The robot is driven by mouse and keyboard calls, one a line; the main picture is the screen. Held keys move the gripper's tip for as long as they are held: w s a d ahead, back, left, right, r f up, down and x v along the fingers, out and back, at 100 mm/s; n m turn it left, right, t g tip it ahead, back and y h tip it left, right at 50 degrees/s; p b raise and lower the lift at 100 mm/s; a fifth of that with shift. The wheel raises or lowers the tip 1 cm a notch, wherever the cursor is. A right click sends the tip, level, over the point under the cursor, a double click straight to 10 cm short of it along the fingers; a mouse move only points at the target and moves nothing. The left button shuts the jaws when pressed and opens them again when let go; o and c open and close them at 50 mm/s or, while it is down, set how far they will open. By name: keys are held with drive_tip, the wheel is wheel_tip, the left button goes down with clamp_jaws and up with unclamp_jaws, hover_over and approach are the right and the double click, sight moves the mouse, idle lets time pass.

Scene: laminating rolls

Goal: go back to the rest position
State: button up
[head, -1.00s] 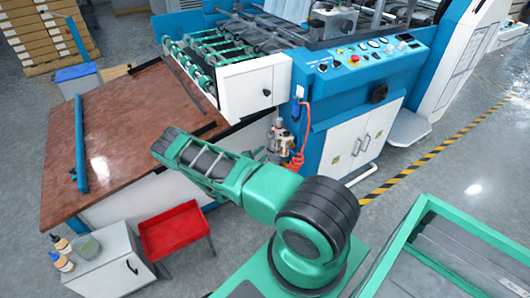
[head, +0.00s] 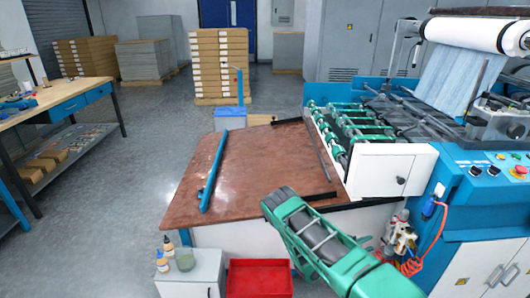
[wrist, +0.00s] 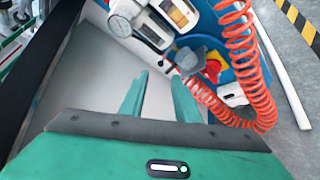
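My gripper (wrist: 157,88) shows in the wrist view with its two green fingers apart and nothing between them. Past the fingers are a plain grey-white panel, a gauge with pneumatic fittings (wrist: 155,22) and a coiled orange hose (wrist: 238,60). In the head view my green arm reaches up from the lower right and bends near the front edge of the brown table (head: 245,165). The gripper itself is hidden in the head view.
The laminating machine (head: 480,200) stands at right, its white roll (head: 470,33) on top. A red tray (head: 260,280) and small cabinet with bottles (head: 190,270) stand before the table. A workbench (head: 60,100) is at left. Open floor lies between bench and table.

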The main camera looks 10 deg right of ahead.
drive_tip(key=s+a+r+m+g+y, duration=0.1)
drive_tip(key=s+r+m+g+y, duration=0.2)
drive_tip(key=r, duration=0.6)
drive_tip(key=s+a+r+m+g+y, duration=0.15)
drive_tip(key=s+r+m, duration=0.35)
drive_tip(key=r, duration=0.5)
drive_tip(key=s+r+m+g+y, duration=0.25)
drive_tip(key=r+m, duration=0.25)
drive_tip(key=r, duration=0.4)
drive_tip(key=s+a+r+m+t+y, duration=0.1)
drive_tip(key=s+a+r+y, duration=0.3)
drive_tip(key=s+a+r, duration=0.4)
drive_tip(key=s+a+r+m+t+y, duration=0.1)
drive_tip(key=s+a+r+y, duration=0.3)
drive_tip(key=s+a+r, duration=0.5)
drive_tip(key=s+a+m, duration=0.1)
drive_tip(key=s+a, duration=0.1)
drive_tip(key=s, duration=0.5)
drive_tip(key=shift+s+a+r+t, duration=0.15)
drive_tip(key=shift+a+r+t, duration=0.05)
drive_tip(key=shift+a+t, duration=0.2)
drive_tip(key=shift+w+d+f, duration=0.1)
drive_tip(key=shift+w+f, duration=0.15)
drive_tip(key=shift+w, duration=0.4)
